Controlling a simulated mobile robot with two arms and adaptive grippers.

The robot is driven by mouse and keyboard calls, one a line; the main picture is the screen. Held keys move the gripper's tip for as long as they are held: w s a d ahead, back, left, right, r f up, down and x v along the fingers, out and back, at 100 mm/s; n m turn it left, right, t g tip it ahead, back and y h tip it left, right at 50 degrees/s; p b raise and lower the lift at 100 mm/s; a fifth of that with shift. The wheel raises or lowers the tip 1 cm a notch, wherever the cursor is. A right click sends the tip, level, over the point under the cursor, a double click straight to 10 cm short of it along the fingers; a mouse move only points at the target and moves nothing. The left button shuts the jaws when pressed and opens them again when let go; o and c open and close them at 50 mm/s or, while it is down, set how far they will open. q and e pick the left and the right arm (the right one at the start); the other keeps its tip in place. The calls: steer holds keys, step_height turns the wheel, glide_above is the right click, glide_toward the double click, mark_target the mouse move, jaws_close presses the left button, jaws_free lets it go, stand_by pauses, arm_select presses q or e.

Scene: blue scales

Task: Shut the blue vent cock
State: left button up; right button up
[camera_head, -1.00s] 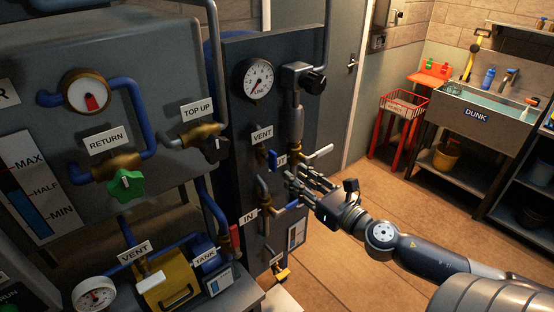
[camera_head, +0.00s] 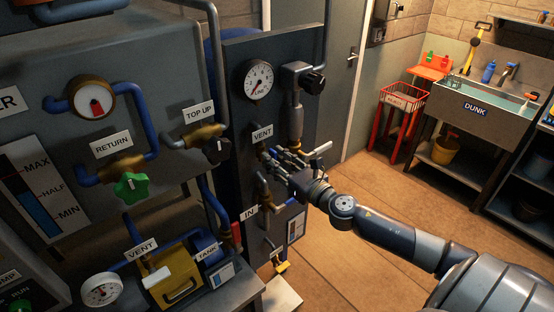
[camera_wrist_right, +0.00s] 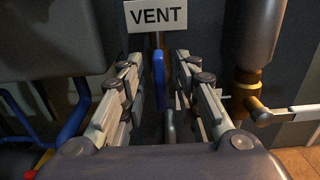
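The blue vent cock handle (camera_wrist_right: 159,80) shows in the right wrist view, upright under the VENT label (camera_wrist_right: 156,14). It stands between the two fingers of my right gripper (camera_wrist_right: 154,64), with a gap on both sides. The fingers are open and do not appear to touch it. In the head view my right gripper (camera_head: 272,157) is at the dark panel, just below the VENT label (camera_head: 262,133), and hides most or all of the blue handle. My left gripper is not in view.
A brass-jointed vertical pipe (camera_wrist_right: 250,70) and a white lever (camera_wrist_right: 290,113) stand close to the right of my gripper. The IN label (camera_head: 249,213) and more pipework are below. A line gauge (camera_head: 258,80) is above. Open floor (camera_head: 350,230) lies to the right.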

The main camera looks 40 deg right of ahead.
jaws_close()
steer(key=shift+m, duration=0.3)
steer(key=m, duration=0.5)
steer(key=m+p, duration=0.1)
steer(key=m, duration=0.5)
steer(key=m+p, duration=0.1)
steer(key=m, duration=0.5)
steer(key=shift+d+f, duration=0.3)
steer(key=shift+m, duration=0.3)
jaws_free()
